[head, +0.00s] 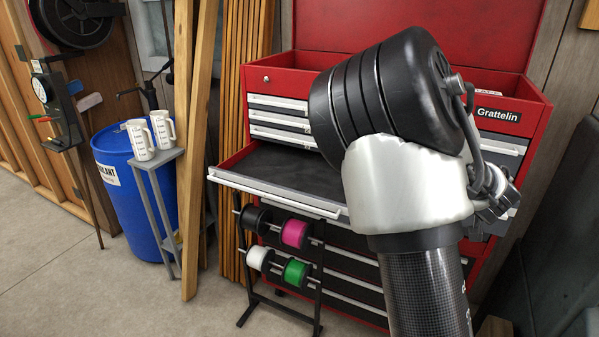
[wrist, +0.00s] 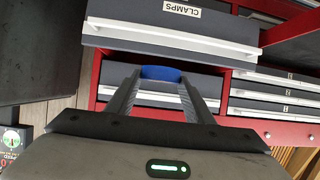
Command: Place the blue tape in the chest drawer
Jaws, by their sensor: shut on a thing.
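The blue tape (wrist: 161,73) shows in the wrist view as a small blue arc between the fingertips of my gripper (wrist: 160,84). My gripper is shut on it, in front of the drawer fronts of the red tool chest (head: 255,85). In the head view the tape is not visible and my arm covers most of the chest's middle and right. An open chest drawer (head: 232,178) sticks out on the chest's left side, to the left of my arm. The part of its inside that shows is dark and looks empty.
A drawer labelled CLAMPS (wrist: 170,30) is close to my fingers, upside down in the wrist view. A rack with several coloured spools (head: 295,233) stands under the open drawer. Wooden boards (head: 190,150), a blue barrel (head: 125,190) and a stand with white jugs (head: 163,130) are left.

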